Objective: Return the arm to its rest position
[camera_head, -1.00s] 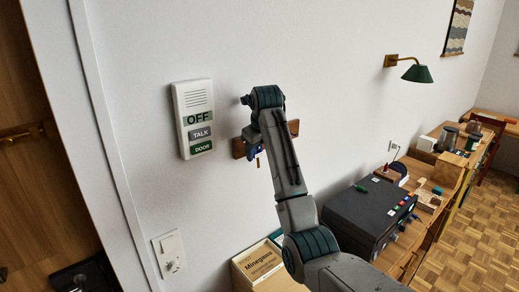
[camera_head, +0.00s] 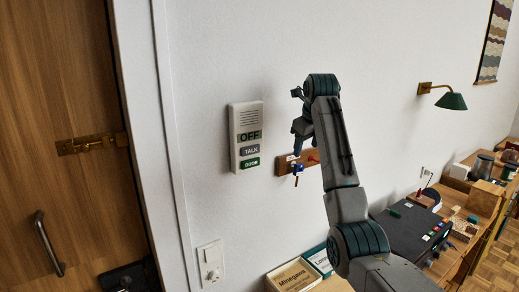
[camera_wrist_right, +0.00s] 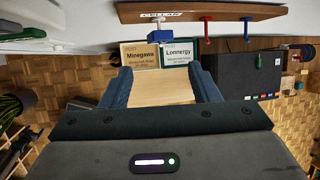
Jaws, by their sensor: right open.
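My right arm reaches up in front of the white wall in the head view. Its gripper (camera_head: 299,137) points down just above a wooden key rack (camera_head: 282,166). In the right wrist view the two blue-grey fingers (camera_wrist_right: 162,88) stand wide apart with nothing between them. The rack (camera_wrist_right: 262,13) runs along the top of that view, with a "CELLAR" label and red and blue pegs. A small blue thing (camera_wrist_right: 160,36) hangs from it, outside the fingers; it also shows under the gripper in the head view (camera_head: 297,169). My left gripper is not in view.
An intercom (camera_head: 246,137) reading OFF, TALK and DOOR is on the wall left of the gripper. A wooden door (camera_head: 60,100) is further left. Post boxes (camera_head: 293,276), a black case (camera_head: 405,232) and a green lamp (camera_head: 452,101) are below and right.

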